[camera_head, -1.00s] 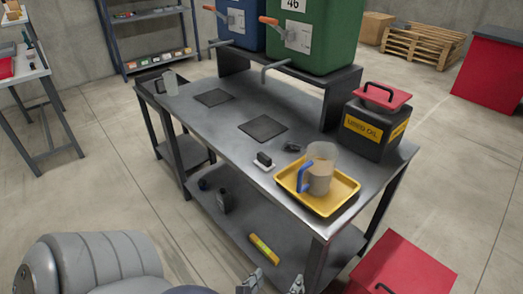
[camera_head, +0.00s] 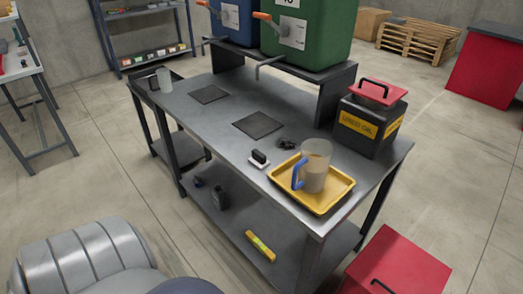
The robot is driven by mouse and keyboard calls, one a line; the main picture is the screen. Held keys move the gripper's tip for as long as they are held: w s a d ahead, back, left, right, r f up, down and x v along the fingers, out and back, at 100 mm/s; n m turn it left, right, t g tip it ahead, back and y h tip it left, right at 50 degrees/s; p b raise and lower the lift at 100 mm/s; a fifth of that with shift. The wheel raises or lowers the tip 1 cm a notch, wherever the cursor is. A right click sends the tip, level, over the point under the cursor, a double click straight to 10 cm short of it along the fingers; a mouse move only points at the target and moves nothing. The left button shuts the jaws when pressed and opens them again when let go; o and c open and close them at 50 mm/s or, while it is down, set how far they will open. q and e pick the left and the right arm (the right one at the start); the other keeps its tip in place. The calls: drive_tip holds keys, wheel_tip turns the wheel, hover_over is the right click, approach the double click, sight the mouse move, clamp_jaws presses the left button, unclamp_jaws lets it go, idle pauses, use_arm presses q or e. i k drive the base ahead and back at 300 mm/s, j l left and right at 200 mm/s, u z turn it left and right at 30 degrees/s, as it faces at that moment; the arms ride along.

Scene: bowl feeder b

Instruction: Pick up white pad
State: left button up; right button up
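A small white pad (camera_head: 260,166) lies on the grey metal workbench (camera_head: 215,122), just left of the yellow tray (camera_head: 326,205). A small black block (camera_head: 259,156) stands on the pad or against its back; I cannot tell which. The pad's near edge shows clear of cover. Neither of my grippers is in view. Part of my own grey arm shows at the bottom left, well in front of the bench.
The tray holds a clear jug with a blue handle (camera_head: 297,176). A dark item (camera_head: 286,144) lies behind the pad. A used-oil box (camera_head: 368,125) stands at the bench's right, and green (camera_head: 307,35) and blue (camera_head: 238,20) containers stand on a raised shelf. A red box (camera_head: 398,268) is at front right.

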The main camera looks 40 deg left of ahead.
sight(258, 159)
drive_tip(key=i+u, duration=0.2)
drive_tip(key=u, duration=0.15)
drive_tip(key=i+j+u, duration=0.1)
drive_tip(key=i+u, duration=0.25)
drive_tip(key=k, duration=0.1)
